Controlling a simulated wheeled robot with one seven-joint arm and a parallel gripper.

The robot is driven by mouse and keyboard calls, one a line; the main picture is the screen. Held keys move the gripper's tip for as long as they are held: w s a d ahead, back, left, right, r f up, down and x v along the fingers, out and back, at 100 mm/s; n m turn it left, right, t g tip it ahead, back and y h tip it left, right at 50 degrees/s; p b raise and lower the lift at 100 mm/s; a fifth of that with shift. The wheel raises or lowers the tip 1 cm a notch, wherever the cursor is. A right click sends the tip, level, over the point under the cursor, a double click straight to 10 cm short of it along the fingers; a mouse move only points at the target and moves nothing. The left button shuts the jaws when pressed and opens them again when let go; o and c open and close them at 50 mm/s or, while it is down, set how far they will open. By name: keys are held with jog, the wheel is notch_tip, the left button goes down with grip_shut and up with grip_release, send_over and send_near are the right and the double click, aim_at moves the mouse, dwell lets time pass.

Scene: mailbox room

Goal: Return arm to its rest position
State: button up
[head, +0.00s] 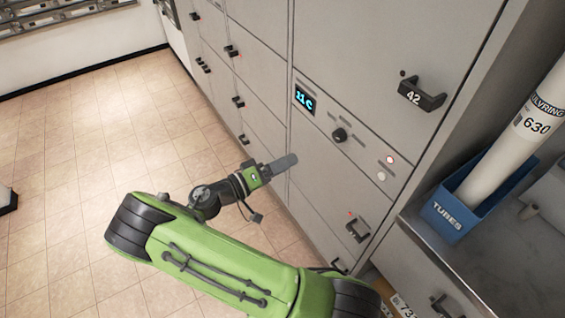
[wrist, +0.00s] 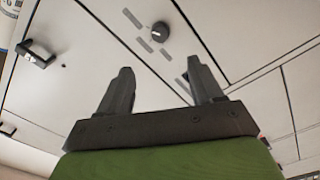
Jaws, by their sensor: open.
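My green arm reaches in from the bottom of the head view, and my gripper (head: 285,161) is in front of the grey locker wall (head: 340,55). In the wrist view, my gripper (wrist: 160,82) has its two dark fingers spread apart with nothing between them. Past the fingertips are pale locker panels and a round black knob (wrist: 160,30). The same knob shows in the head view (head: 339,135), below a lit display (head: 305,99). Whether the fingertips touch the panel cannot be told.
A blue tubes box (head: 452,211) holding a white tube (head: 510,130) stands on a grey counter at the right. Black handles, one marked 42 (head: 422,94), stick out from the lockers. The tiled floor (head: 90,150) at the left is mostly clear.

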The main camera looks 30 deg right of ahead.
dwell(0.4)
jog(key=s+a+r+n+t+y+p, duration=0.2)
jog(key=s+a+r+y+p, duration=0.3)
jog(key=s+r+y, duration=0.4)
jog(key=s+a+r+n+t+y+p, duration=0.3)
jog(key=s+r+y, duration=0.6)
jog(key=r, duration=0.7)
jog(key=s+a+p, duration=0.1)
jog(key=a+p, duration=0.1)
jog(key=p, duration=0.1)
jog(key=shift+n, duration=0.4)
